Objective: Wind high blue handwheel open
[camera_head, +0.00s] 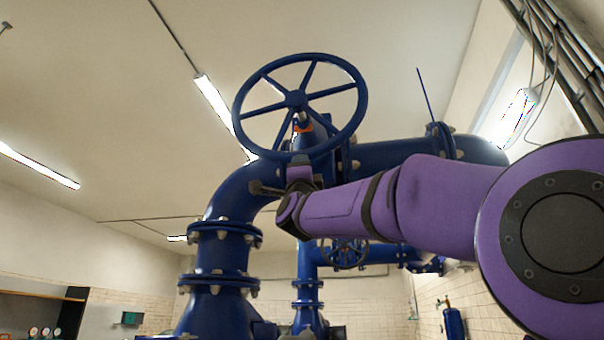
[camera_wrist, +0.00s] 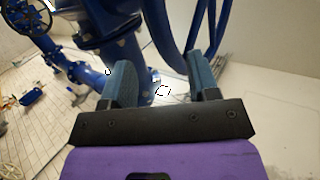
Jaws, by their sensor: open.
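The high blue handwheel (camera_head: 297,99), a large spoked ring, stands near the top of the blue pipework in the head view. My purple arm reaches in from the right, and my gripper (camera_head: 258,188) is just below the lower part of its rim, partly hard to make out against the pipe. In the wrist view my gripper (camera_wrist: 161,78) is open, with two blue-grey fingers apart and nothing held between them. Curved blue bars (camera_wrist: 167,40), which look like part of the wheel, show beyond the fingertips. I cannot tell whether anything touches.
A thick blue elbow pipe (camera_head: 232,190) with bolted flanges stands behind my gripper. A smaller blue handwheel (camera_head: 343,254) is lower, behind my arm. A blue pipe (camera_head: 395,155) runs right. Open air lies left of the large wheel.

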